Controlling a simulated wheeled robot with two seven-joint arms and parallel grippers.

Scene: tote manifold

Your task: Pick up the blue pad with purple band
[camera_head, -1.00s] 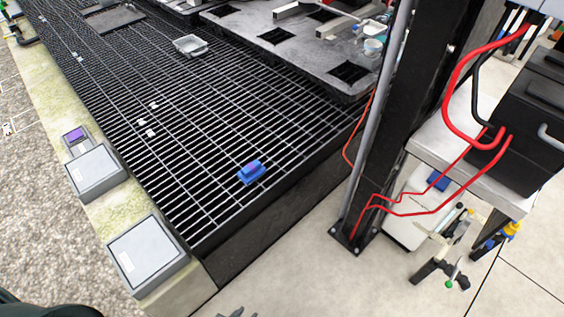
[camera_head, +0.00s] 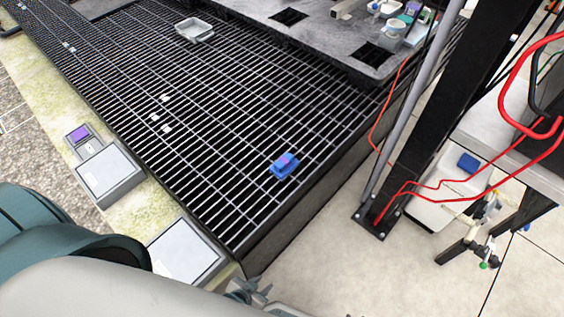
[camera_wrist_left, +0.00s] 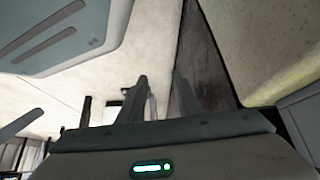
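The blue pad with a purple band (camera_head: 284,166) lies on the black metal grating (camera_head: 200,165), close to its right edge. My left gripper (camera_head: 252,291) shows small at the bottom of the head view, below the pad and well apart from it. In the left wrist view its two fingers (camera_wrist_left: 160,100) stand apart with nothing between them. The pad does not show in the left wrist view. My right gripper is not in view.
Grey boxes (camera_head: 108,175) sit on the stone ledge left of the grating. A clear tray (camera_head: 194,30) and small white pieces (camera_head: 166,128) lie on the grating. A dark post (camera_head: 425,130) with red cables (camera_head: 445,187) stands at right. The grating around the pad is clear.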

